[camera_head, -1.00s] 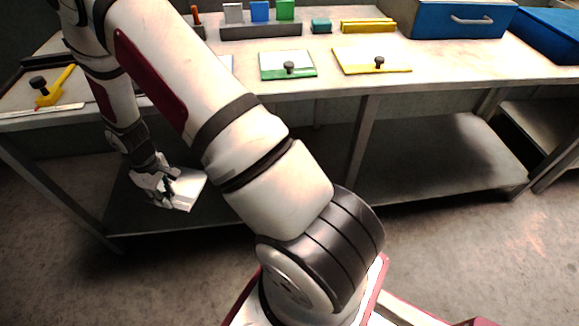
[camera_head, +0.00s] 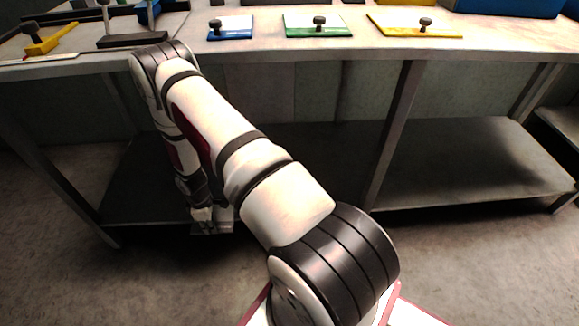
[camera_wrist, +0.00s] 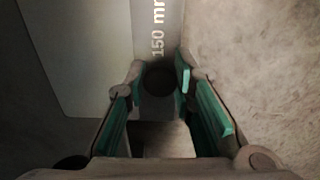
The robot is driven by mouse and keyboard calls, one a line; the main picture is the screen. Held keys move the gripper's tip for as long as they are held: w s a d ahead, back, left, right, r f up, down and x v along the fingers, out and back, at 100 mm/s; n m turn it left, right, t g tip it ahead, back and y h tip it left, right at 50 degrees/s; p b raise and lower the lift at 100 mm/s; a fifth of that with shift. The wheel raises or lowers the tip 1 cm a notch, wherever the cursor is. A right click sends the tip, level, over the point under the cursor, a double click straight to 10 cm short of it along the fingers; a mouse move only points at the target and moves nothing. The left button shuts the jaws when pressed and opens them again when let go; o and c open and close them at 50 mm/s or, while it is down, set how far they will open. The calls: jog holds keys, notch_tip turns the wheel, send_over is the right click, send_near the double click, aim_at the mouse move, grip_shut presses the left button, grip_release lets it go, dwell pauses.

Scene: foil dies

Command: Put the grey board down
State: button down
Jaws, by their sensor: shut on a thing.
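The grey board has a pale plate (camera_wrist: 80,55) and a grey strip (camera_wrist: 155,45) marked "150 mm" along one edge. A dark round knob (camera_wrist: 160,82) stands on the strip. My gripper (camera_wrist: 158,92) is shut on this knob, with the green-padded fingers on either side of it. In the head view my gripper (camera_head: 208,224) hangs low, below table-top height, in front of the lower shelf's front edge. The board (camera_head: 227,216) shows there only as a small pale patch, partly hidden by my gripper. Its exact gap to the shelf cannot be told.
On the table top, blue (camera_head: 231,27), green (camera_head: 318,25) and yellow (camera_head: 415,25) boards with knobs lie in a row. A dark stand (camera_head: 132,40) and a yellow tool (camera_head: 50,38) are at left. The lower shelf (camera_head: 470,165) is bare at right. A table leg (camera_head: 393,135) divides it.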

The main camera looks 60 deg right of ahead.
jog(key=w+d+b, duration=0.2)
jog(key=w+d, duration=0.1)
jog(key=d, duration=0.1)
jog(key=w+d+f+b, duration=0.1)
jog(key=w+d+b, duration=0.1)
jog(key=w+d, duration=0.1)
jog(key=w+d+b, duration=0.2)
jog(key=w+d, duration=0.2)
jog(key=d, duration=0.1)
jog(key=shift+d+f, duration=0.15)
jog(key=shift+f, duration=0.15)
jog(key=shift+w+f+b, duration=0.1)
jog(key=shift+f+b, duration=1.05)
jog(key=shift+f, duration=0.6)
jog(key=shift+r, duration=0.1)
jog(key=c, duration=1.4)
grip_release()
jog(key=shift+o, duration=0.2)
notch_tip(320, 180, up, 8)
jog(key=p, duration=0.3)
jog(key=shift+f+p, duration=0.25)
jog(key=shift+p, duration=0.1)
